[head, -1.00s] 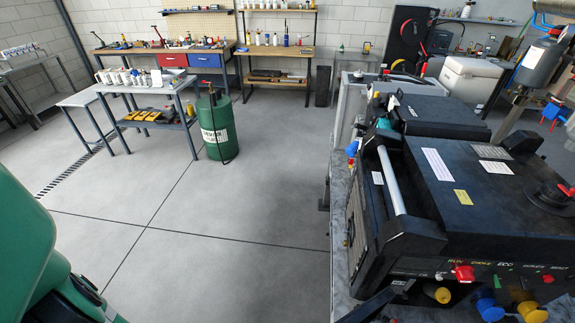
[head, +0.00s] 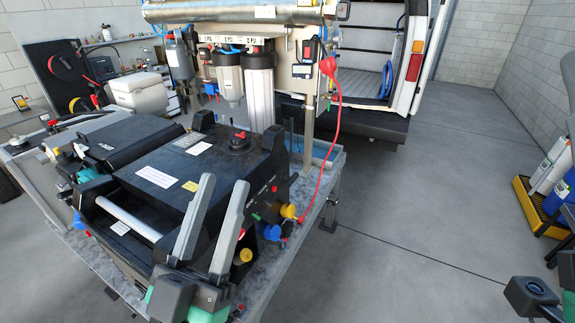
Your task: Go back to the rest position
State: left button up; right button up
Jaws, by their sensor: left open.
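My left gripper (head: 223,182) is at the lower middle of the head view. Its two grey fingers point up and stand apart, with nothing between them. It shows in front of the near edge of the black machine (head: 190,165); I cannot tell whether it touches it. Part of my right arm's end shows at the lower right edge. The frame cuts it off, so its finger opening cannot be made out.
The black machine sits on a grey metal bench (head: 325,185). Behind it stand filter housings (head: 259,85) under a steel tube (head: 235,10), with a red hose (head: 338,130) hanging down. An open van (head: 365,110) stands behind.

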pick_arm(q)
jog(key=s+a+r+n+t+y+p, duration=0.1)
jog(key=s+a+r+y, duration=0.3)
jog(key=r, duration=0.5)
jog(key=s+a+r+n+t+y+p, duration=0.1)
jog(key=s+a+r+t, duration=0.15)
jog(key=a+r, duration=0.45)
notch_tip(320, 180, up, 19)
jog(key=d+p, duration=0.2)
jog(key=p, duration=1.5)
jog(key=shift+s+g+p, duration=0.15)
jog(key=shift+g+p, duration=0.25)
jog(key=shift+g, duration=0.05)
